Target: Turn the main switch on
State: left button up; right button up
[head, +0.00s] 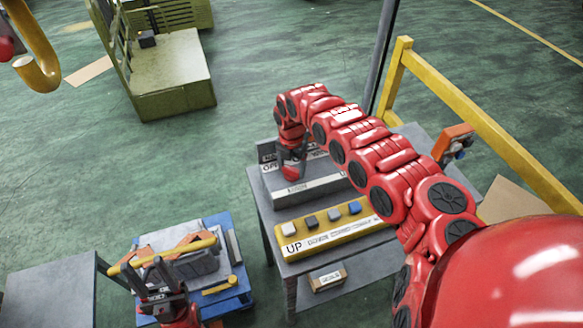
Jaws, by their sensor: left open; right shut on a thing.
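My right gripper (292,171) reaches over the grey table to a grey control box (318,188) with a label on its front. A dark labelled panel (266,152), with lettering that seems to begin "OF", stands behind the gripper. My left gripper (163,278) is open at the lower left, in front of a blue cart, well away from the control box.
A yellow panel (300,251) marked "UP", with several buttons, lies at the table's front. The blue cart (225,303) carries grey and orange tools. A yellow rail (480,125) and dark post (384,55) stand behind the table (266,214). Green floor is open at left centre.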

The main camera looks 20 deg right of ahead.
jog(key=m+b, duration=0.1)
jog(key=m, duration=0.2)
jog(key=shift+m, duration=0.3)
jog(key=m+b, duration=0.1)
jog(key=m, duration=0.3)
jog(key=shift+m, duration=0.3)
jog(key=m+b, duration=0.1)
jog(key=m, duration=0.8)
jog(key=shift+b, duration=0.3)
jog(key=shift+r+m, duration=0.1)
jog(key=shift+m, duration=0.2)
jog(key=o, duration=1.3)
